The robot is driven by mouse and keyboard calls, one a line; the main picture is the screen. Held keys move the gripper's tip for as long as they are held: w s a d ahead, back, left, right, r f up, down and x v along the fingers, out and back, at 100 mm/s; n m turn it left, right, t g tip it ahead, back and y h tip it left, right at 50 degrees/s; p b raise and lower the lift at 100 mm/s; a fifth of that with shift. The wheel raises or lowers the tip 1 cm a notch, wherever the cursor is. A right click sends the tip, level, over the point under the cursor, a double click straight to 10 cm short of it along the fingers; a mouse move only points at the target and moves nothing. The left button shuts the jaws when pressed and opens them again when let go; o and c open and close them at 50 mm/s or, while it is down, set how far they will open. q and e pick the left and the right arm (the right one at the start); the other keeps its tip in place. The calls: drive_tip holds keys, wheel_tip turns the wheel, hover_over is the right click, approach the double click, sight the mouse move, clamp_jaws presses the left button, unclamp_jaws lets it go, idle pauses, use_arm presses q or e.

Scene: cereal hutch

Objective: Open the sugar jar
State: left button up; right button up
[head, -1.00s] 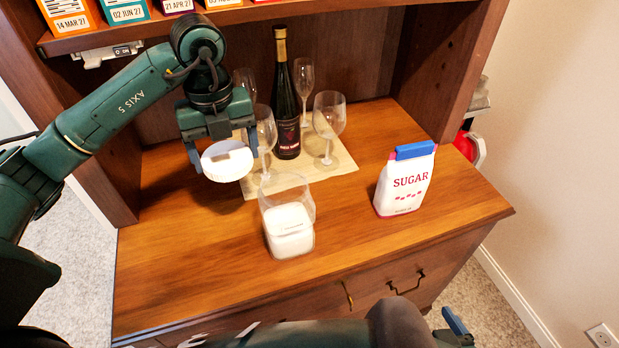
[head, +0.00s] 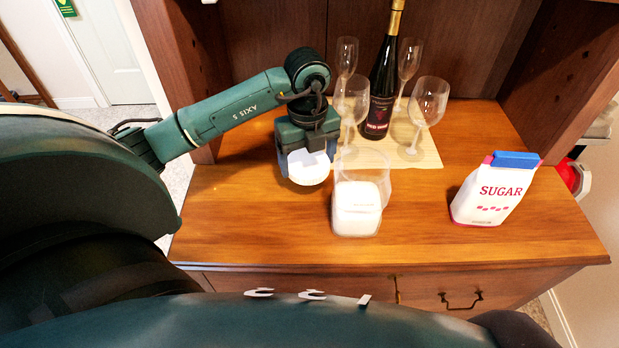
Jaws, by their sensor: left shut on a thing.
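The sugar jar (head: 357,212) is a clear container with white sugar in it, upright on the wooden counter, its top open. My left gripper (head: 307,165) is shut on the round white lid (head: 308,168). It holds the lid to the left of the jar, apart from it and low near the counter; I cannot tell whether the lid touches the wood. The white sugar bag (head: 492,190) with a blue clip stands upright at the right. My right gripper does not show.
Behind the jar, a dark bottle (head: 381,85) and several wine glasses (head: 428,101) stand on a light mat (head: 425,155). The counter (head: 240,235) is clear at the front left and between jar and bag. Hutch side walls (head: 570,65) bound the counter.

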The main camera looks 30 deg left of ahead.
sight(308, 188)
use_arm(q)
drive_tip(key=shift+f, duration=3.15)
drive_tip(key=shift+f+b, duration=0.2)
drive_tip(key=shift+b, duration=0.1)
drive_tip(key=o, duration=1.1)
drive_tip(key=shift+c, duration=0.2)
drive_tip(key=shift+r, duration=0.15)
wheel_tip(308, 188, up, 12)
drive_tip(key=shift+r+p, duration=0.1)
drive_tip(key=shift+p, duration=0.25)
